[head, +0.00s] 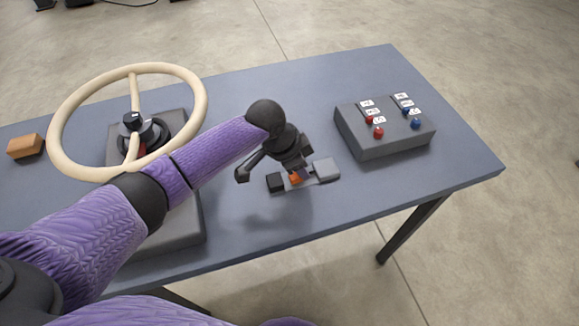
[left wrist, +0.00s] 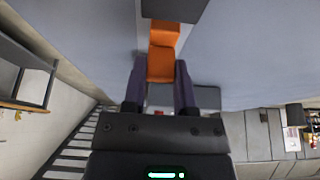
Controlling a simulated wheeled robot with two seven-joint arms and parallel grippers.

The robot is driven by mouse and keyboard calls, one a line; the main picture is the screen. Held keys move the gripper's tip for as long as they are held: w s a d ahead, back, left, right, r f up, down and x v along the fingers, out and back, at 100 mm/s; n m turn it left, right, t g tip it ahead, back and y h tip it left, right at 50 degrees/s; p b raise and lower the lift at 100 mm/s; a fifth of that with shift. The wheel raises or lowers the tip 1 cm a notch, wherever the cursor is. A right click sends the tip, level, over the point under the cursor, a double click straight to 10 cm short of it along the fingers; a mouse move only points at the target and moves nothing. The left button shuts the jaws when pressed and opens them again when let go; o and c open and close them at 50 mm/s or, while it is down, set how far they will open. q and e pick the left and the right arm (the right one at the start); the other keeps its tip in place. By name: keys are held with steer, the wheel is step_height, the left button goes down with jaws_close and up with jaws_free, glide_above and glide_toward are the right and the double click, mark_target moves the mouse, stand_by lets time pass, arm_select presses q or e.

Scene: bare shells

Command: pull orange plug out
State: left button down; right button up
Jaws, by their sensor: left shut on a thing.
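The orange plug (head: 296,180) sits low over the table between a black block (head: 275,182) and a grey block (head: 327,168). My left gripper (head: 300,170) reaches down over it from above. In the left wrist view the two fingers (left wrist: 160,70) are shut on the sides of the orange plug (left wrist: 163,40). Its far end meets the dark block (left wrist: 174,9) at the top of that view; whether it is still seated there I cannot tell. My right gripper is not in view.
The blue-grey table (head: 300,90) carries a cream steering wheel (head: 199,115) on a grey base at left, and an orange-brown block (head: 25,146) at the far left. A grey box (head: 385,146) with red and blue knobs stands at right.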

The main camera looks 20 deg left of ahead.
arm_select(q)
steer(key=shift+d, duration=0.1)
steer(key=shift+c, duration=2)
jaws_free()
steer(key=shift+w+d, duration=0.15)
steer(key=p+v, duration=0.4)
steer(key=v, duration=0.6)
